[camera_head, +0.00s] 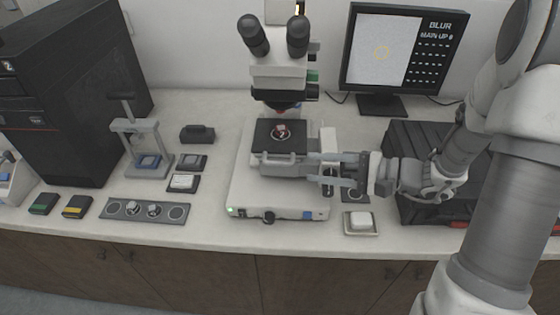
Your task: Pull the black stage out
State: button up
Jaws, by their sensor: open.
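The black stage (265,137) sits on the white microscope (247,195), under its objectives. A small red and white piece lies on a round mark at the middle of the stage. My gripper (290,156) reaches in from the right, its two long pale fingers pointing left along the front right of the stage. The fingers are apart and open, with nothing seen held between them. Whether they touch the stage or its front edge I cannot tell.
A small white dish (361,222) stands right of the microscope base. A monitor (403,50) stands behind, and a black case (408,135) lies at the right. A small press (141,145), dark blocks and a grey tray (146,210) are at the left. The counter's front edge is close.

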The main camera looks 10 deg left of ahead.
aim_at(286, 165)
jog(key=x, duration=0.9)
jog(key=shift+a, duration=0.25)
grip_shut()
jog(key=shift+f, duration=0.1)
dwell(0.9)
